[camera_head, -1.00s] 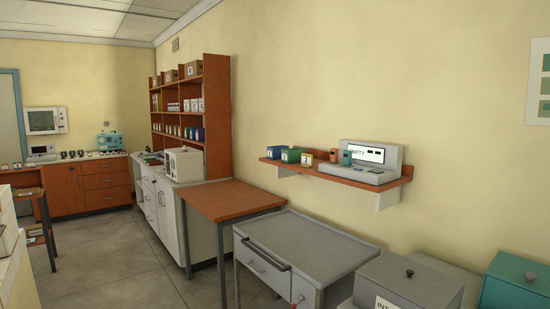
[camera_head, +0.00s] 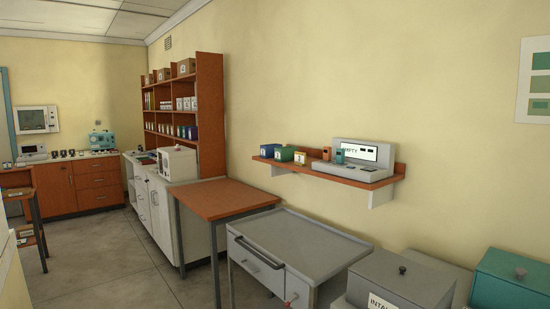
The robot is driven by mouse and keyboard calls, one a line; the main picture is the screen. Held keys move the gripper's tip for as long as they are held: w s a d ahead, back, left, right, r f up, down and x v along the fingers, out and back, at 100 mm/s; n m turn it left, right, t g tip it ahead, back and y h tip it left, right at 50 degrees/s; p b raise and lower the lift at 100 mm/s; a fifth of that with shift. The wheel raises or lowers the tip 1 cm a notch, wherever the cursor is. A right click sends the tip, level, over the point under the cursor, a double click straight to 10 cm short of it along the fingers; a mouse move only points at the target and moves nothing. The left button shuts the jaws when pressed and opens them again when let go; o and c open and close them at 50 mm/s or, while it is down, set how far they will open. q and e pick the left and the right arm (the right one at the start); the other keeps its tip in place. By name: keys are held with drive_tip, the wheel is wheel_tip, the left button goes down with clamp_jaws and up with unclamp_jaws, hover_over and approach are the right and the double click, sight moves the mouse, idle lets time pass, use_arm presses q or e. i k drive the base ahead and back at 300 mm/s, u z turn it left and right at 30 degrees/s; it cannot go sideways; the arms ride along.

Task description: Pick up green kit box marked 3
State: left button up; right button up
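Neither of my grippers is in view.
A device with a screen (camera_head: 364,157) stands on the wall shelf. Below are a grey cart (camera_head: 300,240), a brown table (camera_head: 225,199), a grey lidded bin (camera_head: 405,280) and a teal lidded bin (camera_head: 515,283). Open floor (camera_head: 120,265) lies at the left.

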sight(284, 154)
drive_tip(key=u, duration=1.15)
drive_tip(key=i, duration=5.05)
drive_tip(key=z, duration=0.45)
